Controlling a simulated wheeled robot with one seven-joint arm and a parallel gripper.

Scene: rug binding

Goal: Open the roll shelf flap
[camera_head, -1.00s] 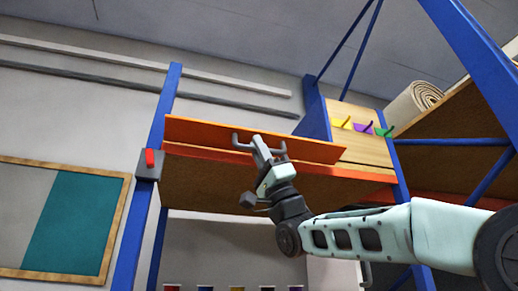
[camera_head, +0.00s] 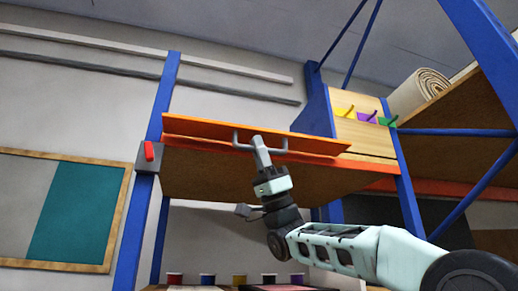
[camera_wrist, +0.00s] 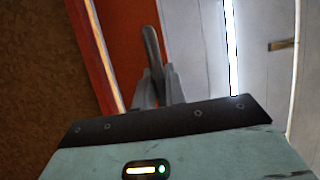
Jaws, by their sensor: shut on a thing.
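The orange roll shelf flap (camera_head: 200,128) spans the front of the upper shelf between blue posts in the head view. A grey bar handle (camera_head: 280,150) is fixed on its face. My gripper (camera_head: 258,143) reaches up from below and is shut on this handle. In the wrist view my gripper (camera_wrist: 158,85) has its fingers together on the grey handle (camera_wrist: 151,45), with the orange flap (camera_wrist: 135,20) behind it. The fingertips partly hide the handle. A grey box with a red switch or latch (camera_head: 149,151) sits on the left post.
A wooden panel with coloured hooks (camera_head: 362,118) and a rolled rug (camera_head: 420,92) are at the right. Blue posts (camera_head: 410,205) and braces flank the shelf. Several coloured cups (camera_head: 206,279) stand below.

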